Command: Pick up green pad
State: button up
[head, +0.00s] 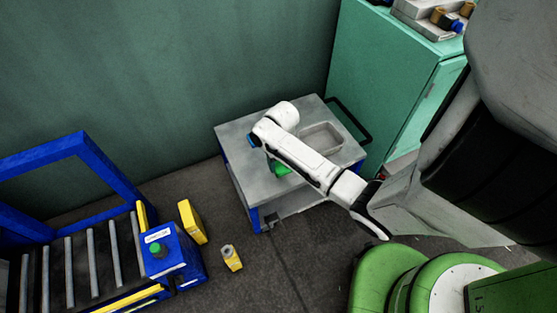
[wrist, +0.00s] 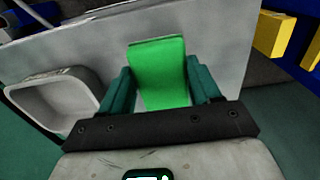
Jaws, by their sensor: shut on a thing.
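The green pad (wrist: 160,75) stands between the two dark teal fingers of my gripper (wrist: 160,90) in the wrist view. The fingers are shut on its two sides. In the head view a bit of the green pad (head: 282,169) shows under my white arm, over the grey top of a cart (head: 237,150). My gripper is mostly hidden there behind the arm. I cannot tell whether the pad touches the cart top.
A recessed grey tray (head: 322,138) is set in the cart top, beside my arm. A teal cabinet (head: 385,85) stands behind at the right. A blue roller conveyor (head: 75,255) is at the left, with a yellow box (head: 192,222) and a small yellow item (head: 231,258) on the floor.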

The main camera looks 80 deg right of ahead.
jog(key=r, duration=0.1)
jog(key=s+a+r, duration=0.1)
jog(key=s+a+r+p, duration=0.1)
jog(key=shift+a+r, duration=0.25)
jog(key=shift+r, duration=0.15)
jog(key=s+a+r+p, duration=0.1)
jog(key=s+a+r, duration=0.2)
jog(key=s+a, duration=0.2)
jog(key=shift+s+a+r, duration=0.35)
jog(key=shift+a, duration=0.35)
